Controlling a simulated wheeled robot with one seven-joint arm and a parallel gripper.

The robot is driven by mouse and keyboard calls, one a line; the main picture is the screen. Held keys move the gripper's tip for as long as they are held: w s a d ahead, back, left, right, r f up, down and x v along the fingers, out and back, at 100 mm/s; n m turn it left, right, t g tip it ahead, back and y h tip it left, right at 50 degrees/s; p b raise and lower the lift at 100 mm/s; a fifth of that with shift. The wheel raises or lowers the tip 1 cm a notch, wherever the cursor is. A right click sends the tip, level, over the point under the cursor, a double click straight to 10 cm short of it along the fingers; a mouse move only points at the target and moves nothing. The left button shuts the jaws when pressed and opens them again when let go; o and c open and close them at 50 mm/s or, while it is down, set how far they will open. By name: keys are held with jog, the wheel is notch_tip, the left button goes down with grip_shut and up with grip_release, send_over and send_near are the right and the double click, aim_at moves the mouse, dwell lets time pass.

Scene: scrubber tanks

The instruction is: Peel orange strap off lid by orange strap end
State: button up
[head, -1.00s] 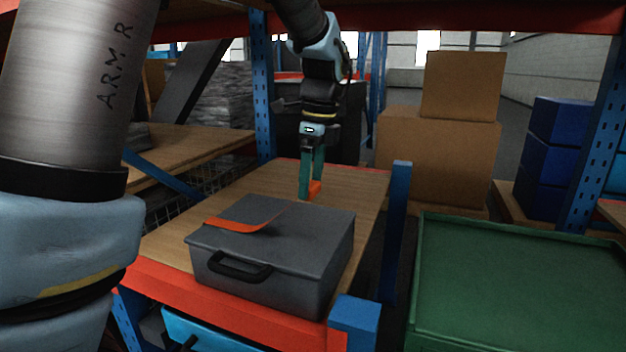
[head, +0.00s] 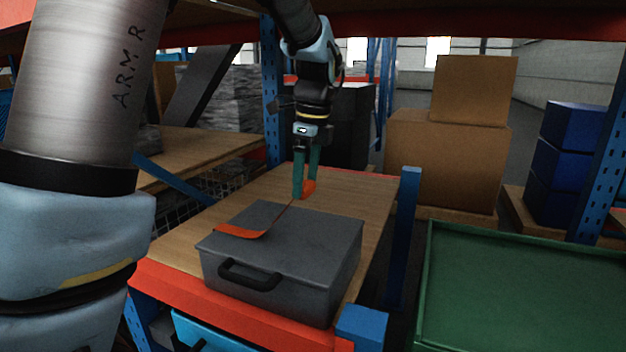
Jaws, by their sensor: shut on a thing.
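The orange strap (head: 242,232) lies with its left part on the lid (head: 318,232) of a grey case. From its bend the strap rises as a thin strip toward my gripper (head: 304,195), above the lid's back edge. The orange strap end (head: 309,187) shows between and beside the green fingers of my gripper. My gripper points down and is shut on the strap end. The exact contact of the fingers on the strap end is too small to tell.
The case, with a black handle (head: 248,274) in front, stands on a wooden shelf (head: 373,195) with a red front beam. A blue post (head: 407,225) stands to its right. A green tray (head: 520,290) is at the right, cardboard boxes (head: 445,160) behind.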

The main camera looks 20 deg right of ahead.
jog(key=shift+w+a+r+p, duration=0.3)
jog(key=shift+w+a+p, duration=0.05)
jog(key=shift+w+a, duration=0.45)
jog(key=shift+w+a+r+p, duration=0.25)
jog(key=shift+w+a+p, duration=0.05)
jog(key=shift+w+a, duration=0.45)
jog(key=shift+a, duration=0.1)
